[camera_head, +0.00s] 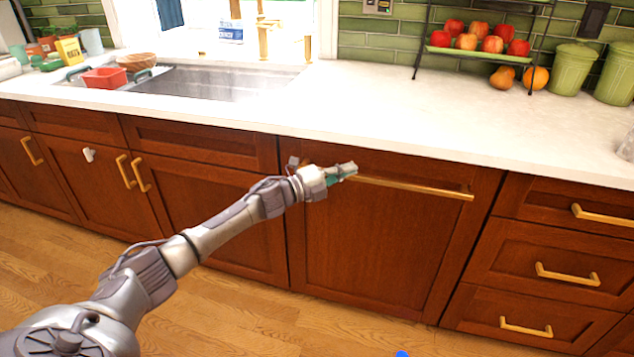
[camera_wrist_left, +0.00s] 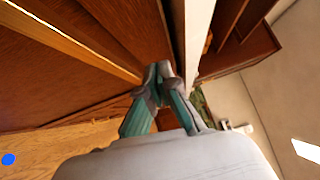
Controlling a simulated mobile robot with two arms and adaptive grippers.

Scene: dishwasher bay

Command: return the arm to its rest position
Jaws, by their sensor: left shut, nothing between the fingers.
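My left arm comes in from the lower left in the head view and reaches toward the dishwasher front. My left gripper (camera_head: 347,170) is shut and empty, close to the left end of the long brass handle (camera_head: 420,187). The handle is on the wood-panelled dishwasher door (camera_head: 385,245), which is shut. In the left wrist view, the fingertips (camera_wrist_left: 159,74) are together, and the brass handle (camera_wrist_left: 75,42) runs along the upper left, beside the fingers. I cannot tell whether the fingers touch the door or the handle. My right gripper is not in view.
The white counter (camera_head: 430,115) overhangs just above the gripper. Drawers with brass handles (camera_head: 567,273) are at the right, cabinets at the left. A sink (camera_head: 215,82), a red basin (camera_head: 104,77) and a fruit rack (camera_head: 480,52) are on the counter. The wooden floor (camera_head: 255,320) in front is clear.

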